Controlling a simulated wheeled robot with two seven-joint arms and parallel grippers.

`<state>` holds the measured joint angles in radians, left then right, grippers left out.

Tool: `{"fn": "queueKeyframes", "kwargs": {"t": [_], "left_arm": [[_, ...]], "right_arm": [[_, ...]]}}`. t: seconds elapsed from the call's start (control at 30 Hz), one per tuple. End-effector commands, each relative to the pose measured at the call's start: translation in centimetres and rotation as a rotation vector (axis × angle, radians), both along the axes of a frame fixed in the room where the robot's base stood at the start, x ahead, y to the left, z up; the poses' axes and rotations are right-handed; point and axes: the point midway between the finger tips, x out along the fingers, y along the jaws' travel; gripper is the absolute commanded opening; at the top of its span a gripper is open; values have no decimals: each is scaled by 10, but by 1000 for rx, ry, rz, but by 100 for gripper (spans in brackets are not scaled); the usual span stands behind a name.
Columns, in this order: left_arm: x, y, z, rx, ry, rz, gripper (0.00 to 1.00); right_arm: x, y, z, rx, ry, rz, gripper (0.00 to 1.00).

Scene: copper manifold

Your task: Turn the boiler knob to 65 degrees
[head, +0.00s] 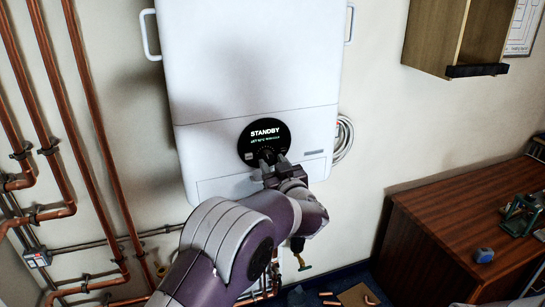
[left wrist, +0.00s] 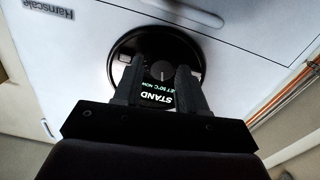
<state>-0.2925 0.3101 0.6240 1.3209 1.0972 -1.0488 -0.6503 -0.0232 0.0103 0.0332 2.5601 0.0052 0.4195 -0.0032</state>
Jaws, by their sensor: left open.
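The white boiler (head: 255,60) hangs on the wall, and a round black control panel (head: 265,138) sits low on its front. The display reads STANDBY in white, with a smaller green line below that seems to show a set value of 50 °C. My left gripper (head: 273,163) is open at the lower part of this panel. In the left wrist view the dark round knob (left wrist: 162,72) with a light pointer mark shows between the two fingers, one on each side. I cannot tell whether they touch it. The head view hides most of the knob behind the gripper. My right gripper is not in view.
Copper pipes (head: 92,130) run down the wall at left. A coiled pale hose (head: 344,138) hangs right of the boiler. A wooden cabinet (head: 440,35) is at upper right, and a brown desk (head: 435,235) stands at lower right.

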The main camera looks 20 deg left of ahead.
Motion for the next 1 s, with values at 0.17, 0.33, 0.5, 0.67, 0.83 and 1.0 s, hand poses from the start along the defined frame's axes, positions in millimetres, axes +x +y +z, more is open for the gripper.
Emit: {"fn": "queueKeyframes", "kwargs": {"t": [0.17,0.33,0.5,0.67,0.83,1.0], "left_arm": [[5,7,5,-1,-13,8,45],[5,6,5,-1,-12,6,39],[5,5,5,-1,-12,6,4],[5,5,5,0,-13,5,4],[4,5,7,15,-1,5,4],[4,5,9,73,37,4,4]], "right_arm": [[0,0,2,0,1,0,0],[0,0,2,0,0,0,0],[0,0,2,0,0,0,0],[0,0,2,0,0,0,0],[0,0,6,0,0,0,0],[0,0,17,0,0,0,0]]}}
